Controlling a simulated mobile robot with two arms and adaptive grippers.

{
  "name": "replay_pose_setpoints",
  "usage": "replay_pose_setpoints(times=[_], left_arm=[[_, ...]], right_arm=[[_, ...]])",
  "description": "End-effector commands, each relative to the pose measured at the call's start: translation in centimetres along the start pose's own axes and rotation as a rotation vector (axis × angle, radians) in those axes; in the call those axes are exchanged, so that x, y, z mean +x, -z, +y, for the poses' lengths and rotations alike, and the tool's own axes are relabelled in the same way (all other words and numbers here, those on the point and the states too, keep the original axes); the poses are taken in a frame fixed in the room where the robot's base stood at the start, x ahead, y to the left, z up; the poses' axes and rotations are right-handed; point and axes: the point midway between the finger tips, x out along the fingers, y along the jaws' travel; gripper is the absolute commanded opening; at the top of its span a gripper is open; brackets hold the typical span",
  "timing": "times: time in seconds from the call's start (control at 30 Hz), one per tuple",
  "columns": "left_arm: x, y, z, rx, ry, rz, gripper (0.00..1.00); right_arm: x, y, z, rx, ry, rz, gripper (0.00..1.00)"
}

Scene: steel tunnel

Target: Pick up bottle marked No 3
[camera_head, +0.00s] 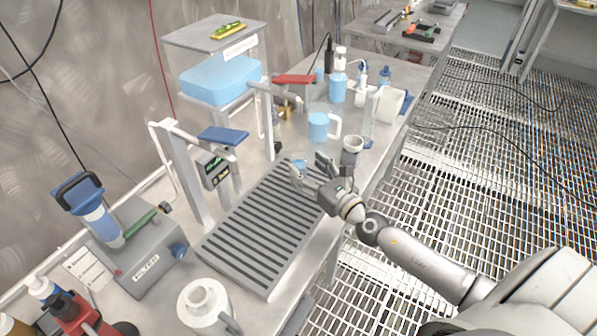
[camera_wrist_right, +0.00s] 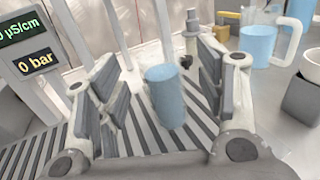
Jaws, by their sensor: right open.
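My right gripper (camera_head: 310,174) is open over the far end of the grey slatted drip tray (camera_head: 222,252). A small light-blue cylinder (camera_head: 299,161) stands at the gripper's fingers. In the right wrist view this blue cylinder (camera_wrist_right: 165,97) stands on the slats between the two open fingers (camera_wrist_right: 165,100), apart from both. I see no marking on it. No label reading No 3 is legible on any container. Several bottles stand at the far end of the bench, among them a dark one (camera_head: 329,56) and a white one (camera_head: 340,60). My left gripper is not in view.
A blue jug (camera_head: 318,127) and a grey cup with a white rim (camera_head: 350,158) stand beyond my right gripper. A post with a small display (camera_head: 214,171) rises left of the tray. A white jug (camera_head: 203,305) and filter unit (camera_head: 140,262) are nearer. Grating floor lies right.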

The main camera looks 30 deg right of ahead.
Motion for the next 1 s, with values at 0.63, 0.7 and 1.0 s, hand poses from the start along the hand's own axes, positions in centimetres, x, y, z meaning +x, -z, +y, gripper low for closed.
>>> replay_pose_setpoints(times=[0.63, 0.7, 1.0], left_arm=[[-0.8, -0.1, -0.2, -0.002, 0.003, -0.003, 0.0], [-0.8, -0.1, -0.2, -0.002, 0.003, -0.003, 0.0], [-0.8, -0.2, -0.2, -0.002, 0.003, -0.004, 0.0]], right_arm=[[4.3, -0.1, 0.1, 0.001, 0.0, 0.0, 0.59], [4.3, -0.1, 0.1, 0.001, 0.001, 0.0, 0.5], [4.3, -0.2, 0.1, 0.001, 0.001, 0.0, 0.11]])
